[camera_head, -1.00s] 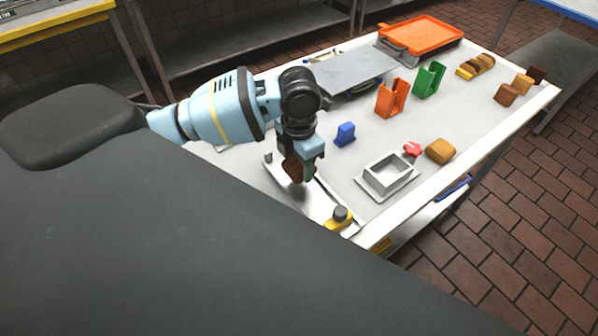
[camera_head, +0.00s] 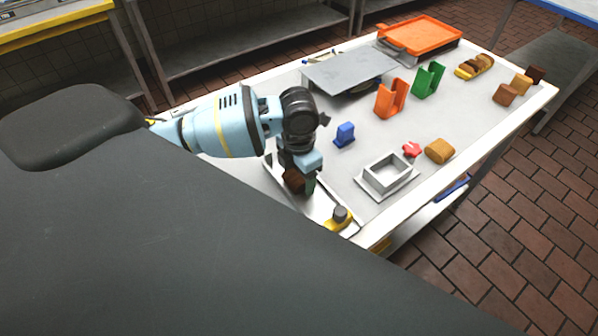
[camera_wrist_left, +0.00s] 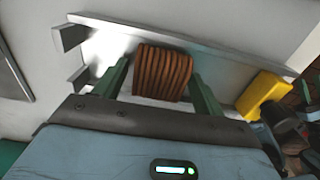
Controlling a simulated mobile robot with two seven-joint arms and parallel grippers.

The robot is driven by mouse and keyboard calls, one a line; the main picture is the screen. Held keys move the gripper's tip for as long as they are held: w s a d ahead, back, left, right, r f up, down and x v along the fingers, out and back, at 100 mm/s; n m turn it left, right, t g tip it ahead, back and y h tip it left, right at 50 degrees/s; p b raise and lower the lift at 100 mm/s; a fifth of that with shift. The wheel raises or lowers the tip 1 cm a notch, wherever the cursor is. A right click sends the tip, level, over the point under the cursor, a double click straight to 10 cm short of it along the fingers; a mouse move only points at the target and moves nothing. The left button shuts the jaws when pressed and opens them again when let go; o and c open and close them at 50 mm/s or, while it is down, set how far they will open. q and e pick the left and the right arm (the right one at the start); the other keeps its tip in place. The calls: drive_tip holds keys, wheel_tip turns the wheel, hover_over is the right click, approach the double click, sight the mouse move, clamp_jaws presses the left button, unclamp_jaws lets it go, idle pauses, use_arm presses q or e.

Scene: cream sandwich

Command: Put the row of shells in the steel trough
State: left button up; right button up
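The steel trough (camera_head: 318,206) lies along the near edge of the table, and its pale wall also shows in the left wrist view (camera_wrist_left: 225,58). The row of shells (camera_wrist_left: 160,72) is a brown ridged stack in the trough; it also shows in the head view (camera_head: 293,181), partly covered by my gripper. My left gripper (camera_wrist_left: 160,78) is low over the trough, its two green fingers on either side of the row. A narrow gap shows between the fingers and the row, so it looks open around it. The row's underside is hidden.
A yellow block with a dark knob (camera_head: 339,218) sits at the trough's near end. A white square mould (camera_head: 388,173), a blue block (camera_head: 345,134), a red piece (camera_head: 411,149) and a tan loaf (camera_head: 440,151) stand nearby. Orange (camera_head: 391,99) and green (camera_head: 428,80) holders are farther back.

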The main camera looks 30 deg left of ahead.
use_arm(q)
drive_tip(key=shift+r, duration=0.15)
wheel_tip(320, 180, up, 12)
drive_tip(key=shift+r, duration=0.1)
idle(0.6)
